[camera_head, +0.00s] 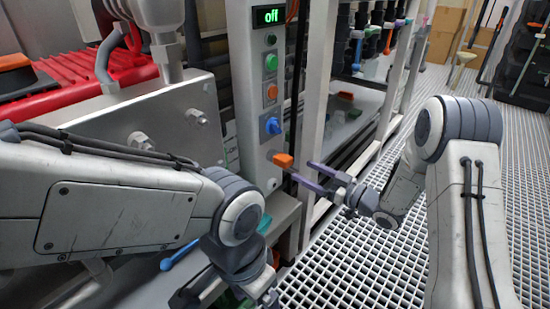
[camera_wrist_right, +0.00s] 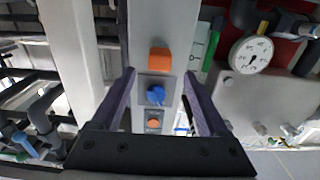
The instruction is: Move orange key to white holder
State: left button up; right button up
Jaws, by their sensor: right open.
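The orange key (camera_head: 283,160) is a small block on the lower front of a white control panel, below a blue knob. In the right wrist view the orange key (camera_wrist_right: 159,56) shows just beyond and between my fingertips. My right gripper (camera_head: 302,169) is open, its purple fingers pointing at the panel just right of the key in the head view. In the right wrist view my right gripper (camera_wrist_right: 159,74) has nothing between its fingers. My left gripper (camera_head: 228,294) is at the bottom of the head view, partly cut off. I cannot make out a white holder for certain.
The panel (camera_head: 242,90) carries a blue knob (camera_head: 272,126), an orange button (camera_head: 271,91), a green button (camera_head: 271,62) and a display reading "off" (camera_head: 268,16). Shelving (camera_head: 345,100) stands to the right. The grated floor (camera_head: 360,265) is open. A gauge (camera_wrist_right: 251,56) shows in the wrist view.

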aim_at(290, 164)
jog(key=shift+x, duration=4.35)
jog(key=shift+c, duration=0.3)
grip_shut()
jog(key=shift+s+d, duration=0.1)
jog(key=shift+d, duration=0.05)
jog(key=shift+p+v, duration=0.55)
jog(key=shift+v, duration=2.25)
